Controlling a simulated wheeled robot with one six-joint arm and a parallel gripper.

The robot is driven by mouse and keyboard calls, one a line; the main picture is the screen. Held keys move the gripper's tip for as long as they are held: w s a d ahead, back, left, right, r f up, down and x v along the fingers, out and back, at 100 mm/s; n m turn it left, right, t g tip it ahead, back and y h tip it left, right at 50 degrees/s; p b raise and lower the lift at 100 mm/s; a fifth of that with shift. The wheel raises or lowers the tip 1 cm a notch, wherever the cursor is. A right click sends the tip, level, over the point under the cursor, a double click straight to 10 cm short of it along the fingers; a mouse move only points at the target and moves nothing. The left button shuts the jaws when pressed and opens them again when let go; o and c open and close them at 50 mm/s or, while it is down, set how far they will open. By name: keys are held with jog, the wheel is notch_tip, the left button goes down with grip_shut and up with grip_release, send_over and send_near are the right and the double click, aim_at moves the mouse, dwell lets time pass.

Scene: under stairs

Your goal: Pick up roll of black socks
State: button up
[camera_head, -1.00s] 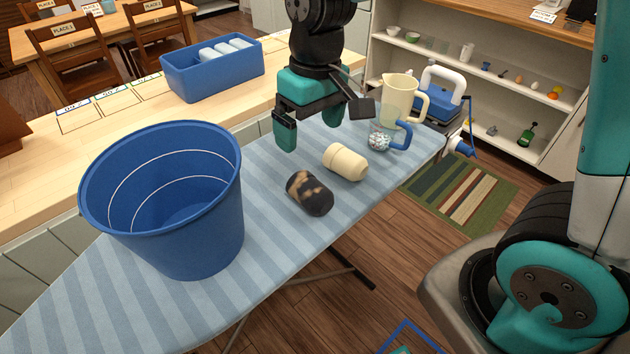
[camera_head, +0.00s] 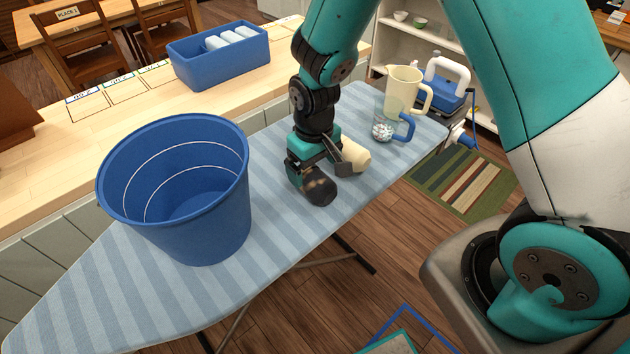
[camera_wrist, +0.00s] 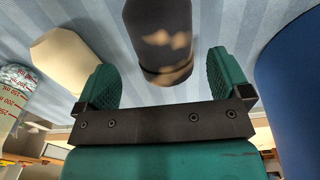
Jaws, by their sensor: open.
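The roll of black socks (camera_head: 320,190) is a dark rounded bundle with tan patches, lying on the striped blue ironing board (camera_head: 290,238). My gripper (camera_head: 312,182) is low over the board at the roll and hides part of it in the head view. In the wrist view, the roll (camera_wrist: 160,40) lies between and just ahead of my two open green fingers (camera_wrist: 164,80). A gap shows on each side of it. A cream roll (camera_head: 354,156) lies just beyond, partly behind my gripper; in the wrist view it is left of the fingers (camera_wrist: 66,58).
A large blue bucket (camera_head: 215,225) stands on the board to the left. A blue bin (camera_head: 220,68) sits on the wooden counter.

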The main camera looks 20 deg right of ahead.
aim_at(315, 176)
jog(key=f, duration=0.2)
jog(key=s+f+p, duration=0.1)
jog(key=shift+f, duration=0.35)
jog(key=shift+w+f, duration=0.1)
jog(key=shift+f, duration=0.4)
jog(key=c, duration=1)
jog(key=shift+r, duration=0.1)
notch_tip(315, 176, up, 20)
jog(key=b, duration=0.2)
